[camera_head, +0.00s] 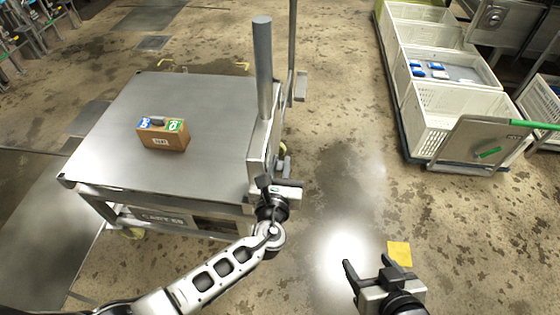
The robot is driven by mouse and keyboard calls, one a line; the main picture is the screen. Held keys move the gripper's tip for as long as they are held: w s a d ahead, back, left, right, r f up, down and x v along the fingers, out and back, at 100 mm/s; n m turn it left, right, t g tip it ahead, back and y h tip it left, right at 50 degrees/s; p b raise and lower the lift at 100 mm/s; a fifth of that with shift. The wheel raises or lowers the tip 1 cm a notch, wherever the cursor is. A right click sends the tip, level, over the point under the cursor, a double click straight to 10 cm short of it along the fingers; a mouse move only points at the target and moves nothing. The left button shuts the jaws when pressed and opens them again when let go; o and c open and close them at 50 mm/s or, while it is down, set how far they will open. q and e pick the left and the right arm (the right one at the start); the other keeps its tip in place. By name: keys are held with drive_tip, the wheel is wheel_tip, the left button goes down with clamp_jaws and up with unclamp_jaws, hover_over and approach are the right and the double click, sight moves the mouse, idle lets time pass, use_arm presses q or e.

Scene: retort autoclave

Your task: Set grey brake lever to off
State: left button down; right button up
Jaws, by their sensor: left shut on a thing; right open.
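A steel cart (115,95) with a flat top stands at the left, with a thick grey post (263,70) at its right end. My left gripper (268,186) is at the cart's near right corner, below the post, shut on a part there. Its jaws hide most of that part. A small grey piece (286,166) shows just beyond the jaws. I cannot tell for sure whether it is the brake lever, nor its setting. My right gripper (369,272) is open and empty above the floor at the lower right, apart from the cart.
A brown box (164,140) with blue and green labels and a grey piece on top sits on the cart. A yellow patch (400,253) lies on the floor. The middle floor is clear.

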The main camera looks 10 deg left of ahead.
use_arm(q)
drive_tip(key=r+g+p, duration=0.1)
drive_tip(key=p, duration=0.1)
drive_tip(key=w+r+g+p, duration=0.1)
drive_tip(key=p, duration=0.2)
drive_tip(key=shift+w, duration=0.25)
drive_tip(key=shift+w+f+g, duration=0.25)
drive_tip(key=shift+w+g, duration=0.25)
drive_tip(key=shift+g, duration=0.2)
drive_tip(key=shift+w+g, duration=0.4)
drive_tip(key=shift+g, duration=0.2)
use_arm(e)
drive_tip(key=shift+s+d+r+h, duration=0.15)
drive_tip(key=shift+d+r, duration=0.2)
drive_tip(key=shift+r, duration=0.4)
drive_tip(key=shift+s+d+r+h, duration=0.15)
drive_tip(key=shift+d+r, duration=0.2)
drive_tip(key=shift+r, duration=0.35)
drive_tip(key=shift+w, duration=0.1)
use_arm(q)
drive_tip(key=c, duration=1.4)
unclamp_jaws()
drive_tip(key=shift+a, duration=0.1)
